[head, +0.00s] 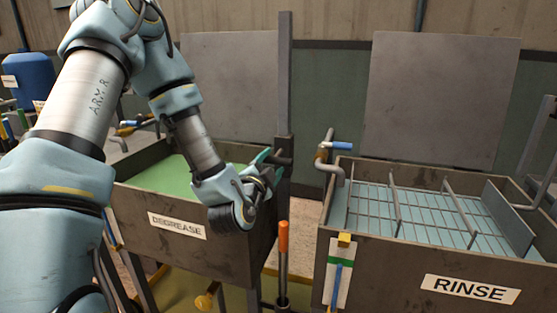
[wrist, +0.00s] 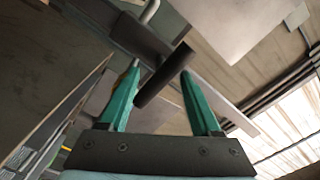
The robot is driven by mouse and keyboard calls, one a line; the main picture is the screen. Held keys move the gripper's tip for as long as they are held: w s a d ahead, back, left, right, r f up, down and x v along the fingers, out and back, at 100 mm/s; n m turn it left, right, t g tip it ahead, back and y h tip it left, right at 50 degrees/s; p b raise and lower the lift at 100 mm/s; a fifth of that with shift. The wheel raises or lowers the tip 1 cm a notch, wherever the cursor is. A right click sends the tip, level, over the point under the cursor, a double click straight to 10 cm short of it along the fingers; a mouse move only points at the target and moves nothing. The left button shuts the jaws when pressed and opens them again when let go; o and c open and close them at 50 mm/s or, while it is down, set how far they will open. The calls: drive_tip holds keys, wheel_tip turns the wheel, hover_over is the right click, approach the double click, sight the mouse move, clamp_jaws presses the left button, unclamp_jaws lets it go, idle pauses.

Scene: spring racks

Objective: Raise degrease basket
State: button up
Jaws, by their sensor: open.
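The tank labelled DEGREASE (head: 150,195) holds green liquid (head: 168,175); no basket shows in it, and my arm hides part of the tank. A grey upright post (head: 285,75) rises at its right end. A short dark bar handle (head: 284,158) sticks out beside the post. My gripper (head: 268,165) is at the tank's right end, close to this handle. In the wrist view, my gripper's two green fingers (wrist: 160,70) are apart, with the dark handle (wrist: 165,76) crossing between their tips. I cannot tell whether either finger touches it.
The tank labelled RINSE (head: 400,250) stands to the right, with a wire basket (head: 415,208) in it. A blue-handled tap (head: 335,146) sits at its left corner. An orange-handled lever (head: 283,237) stands in the gap between the tanks. A blue drum (head: 30,78) is at far left.

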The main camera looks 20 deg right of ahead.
sight(279, 152)
drive_tip(key=p+x, duration=0.1)
drive_tip(key=x, duration=0.4)
drive_tip(key=shift+w+d+r+p, duration=0.1)
drive_tip(key=shift+w+d+p, duration=0.15)
drive_tip(key=shift+p, duration=0.05)
clamp_jaws()
idle(1.2)
